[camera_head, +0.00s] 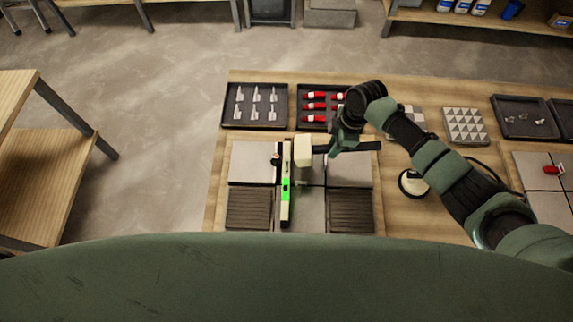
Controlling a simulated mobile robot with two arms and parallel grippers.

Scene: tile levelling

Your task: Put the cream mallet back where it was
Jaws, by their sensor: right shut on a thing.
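The cream mallet has a pale block head (303,150) and a dark handle (364,146) that points right. My right gripper (334,149) is shut on the mallet, at the handle just right of the head. The mallet is over the tiles at the middle of the worktable; I cannot tell whether its head touches a tile. Part of the handle is hidden behind my gripper. My left gripper is not in view.
A level (286,207) with a bright green part lies across the tiles, just left of the mallet head. Behind are a tray of grey pieces (228,120) and a tray of red pieces (301,123). A round suction cup (408,188) and patterned tiles (465,126) are to the right.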

